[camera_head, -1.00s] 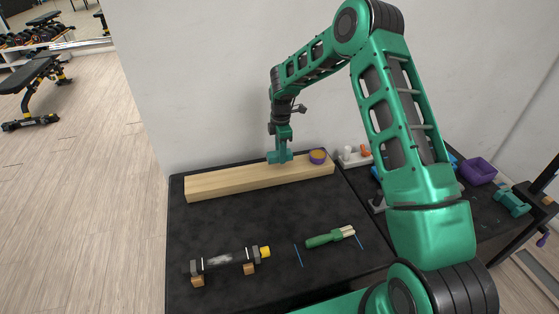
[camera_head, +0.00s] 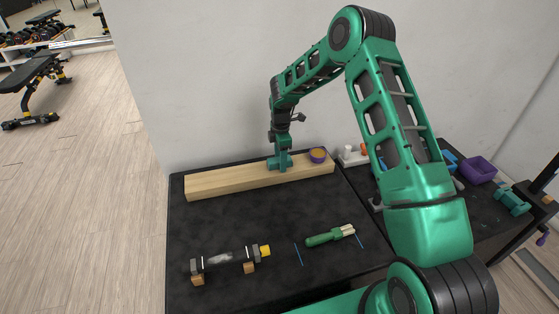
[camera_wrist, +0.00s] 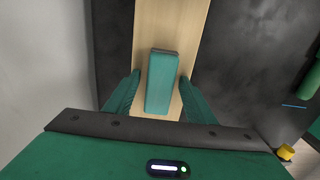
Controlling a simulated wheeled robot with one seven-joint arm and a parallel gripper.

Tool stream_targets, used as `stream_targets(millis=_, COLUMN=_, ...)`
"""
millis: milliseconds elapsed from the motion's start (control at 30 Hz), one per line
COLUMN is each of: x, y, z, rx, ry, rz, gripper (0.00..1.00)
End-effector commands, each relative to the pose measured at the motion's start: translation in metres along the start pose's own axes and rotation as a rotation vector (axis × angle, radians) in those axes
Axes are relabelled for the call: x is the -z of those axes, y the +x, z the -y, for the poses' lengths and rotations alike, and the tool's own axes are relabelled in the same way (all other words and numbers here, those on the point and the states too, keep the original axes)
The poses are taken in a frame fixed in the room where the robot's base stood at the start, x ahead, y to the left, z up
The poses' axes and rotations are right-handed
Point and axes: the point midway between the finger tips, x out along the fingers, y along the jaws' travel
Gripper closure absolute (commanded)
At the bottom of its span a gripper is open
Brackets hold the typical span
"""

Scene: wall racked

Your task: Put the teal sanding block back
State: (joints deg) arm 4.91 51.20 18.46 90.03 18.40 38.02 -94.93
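The teal sanding block (camera_wrist: 162,82) lies lengthwise on a pale wooden plank (camera_wrist: 145,28) in the wrist view. My gripper (camera_wrist: 160,76) is open, with one teal finger on each side of the block. A strip of wood shows between the left finger and the block; the right finger is also slightly apart from it. There the block is hard to tell from my gripper, both being teal.
A green-handled brush (camera_head: 328,237) lies between two blue marks on the black table (camera_head: 210,218). A clear tube with dark ends and a yellow cap (camera_head: 228,259) rests on wooden blocks at the front left. A purple bin (camera_head: 478,170) stands at the right. A wall is behind.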

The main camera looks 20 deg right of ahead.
Motion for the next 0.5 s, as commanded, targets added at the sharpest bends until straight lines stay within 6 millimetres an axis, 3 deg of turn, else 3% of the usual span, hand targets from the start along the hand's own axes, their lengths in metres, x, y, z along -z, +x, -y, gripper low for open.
stream_targets(millis=367, x=0.0, y=-0.003, z=0.0, rx=0.0, ry=0.001, rz=-0.001, gripper=0.51)
stream_targets(millis=500, x=0.0, y=-0.019, z=-0.001, rx=-0.003, ry=-0.001, rz=0.001, gripper=0.51)
